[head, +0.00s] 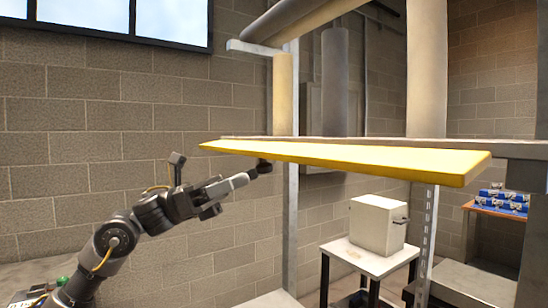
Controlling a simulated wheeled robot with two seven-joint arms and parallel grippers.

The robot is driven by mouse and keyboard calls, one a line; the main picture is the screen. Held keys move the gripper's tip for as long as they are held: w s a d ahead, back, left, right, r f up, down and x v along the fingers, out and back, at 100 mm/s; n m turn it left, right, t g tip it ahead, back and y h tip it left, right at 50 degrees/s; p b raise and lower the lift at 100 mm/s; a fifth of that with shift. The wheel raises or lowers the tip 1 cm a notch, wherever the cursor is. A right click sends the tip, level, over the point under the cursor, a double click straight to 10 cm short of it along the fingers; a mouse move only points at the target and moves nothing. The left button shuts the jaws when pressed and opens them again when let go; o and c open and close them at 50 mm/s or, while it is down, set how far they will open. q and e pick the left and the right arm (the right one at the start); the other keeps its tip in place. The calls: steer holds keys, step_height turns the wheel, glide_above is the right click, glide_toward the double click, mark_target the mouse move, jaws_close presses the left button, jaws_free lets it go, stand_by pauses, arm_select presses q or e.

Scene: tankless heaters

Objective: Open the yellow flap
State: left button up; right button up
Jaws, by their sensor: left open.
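The yellow flap (370,160) is a long flat panel across the middle of the head view. It stands out roughly level from the edge of a grey frame, with its near edge facing me. My left arm reaches up from the lower left. My left gripper (260,168) is open, just below the flap's underside toward its left part, with nothing seen between its fingers. The fingertips are dark and partly hidden, so I cannot tell whether they touch the flap. My right gripper is not in view.
A white box (377,226) stands on a small white table (366,258) below the flap. Metal posts and thick pipes (426,70) stand behind it. A wooden-topped bench (497,210) with blue items is at the right. A block wall (90,120) fills the left.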

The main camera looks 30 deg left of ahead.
mark_target(259, 173)
arm_select(q)
steer(key=p+x, duration=0.2)
steer(key=x, duration=0.4)
steer(key=shift+a+r, duration=0.1)
steer(key=shift+a, duration=0.05)
steer(key=shift+w+d+p, duration=0.15)
steer(key=shift+d+p, duration=0.2)
steer(key=shift+d, duration=0.15)
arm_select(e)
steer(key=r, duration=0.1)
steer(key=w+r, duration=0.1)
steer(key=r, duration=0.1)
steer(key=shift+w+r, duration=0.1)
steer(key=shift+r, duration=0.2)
arm_select(q)
jaws_close()
